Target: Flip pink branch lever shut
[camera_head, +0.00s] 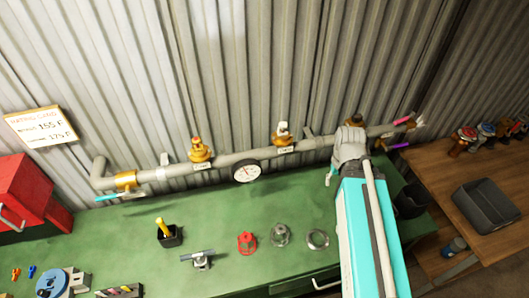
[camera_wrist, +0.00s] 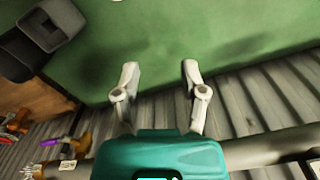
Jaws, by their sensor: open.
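The pink lever (camera_head: 403,121) is at the right end of the grey pipe in the head view, small and lying roughly along the pipe's line. Its valve is too small to make out clearly. A purple lever (camera_head: 399,146) sits just below it and also shows at the lower left of the wrist view (camera_wrist: 51,142), beside brass fittings. I cannot pick out the pink lever in the wrist view. My gripper (camera_wrist: 160,78) is open and empty, its two fingers apart over the green bench. It is left of the pink lever, mostly hidden by my arm in the head view.
The grey pipe (camera_head: 229,159) runs along the corrugated wall, with brass valves and a round gauge (camera_head: 247,171). The green bench (camera_head: 125,233) holds loose fittings. A wooden table (camera_head: 437,165) at right holds a grey tray (camera_head: 486,207).

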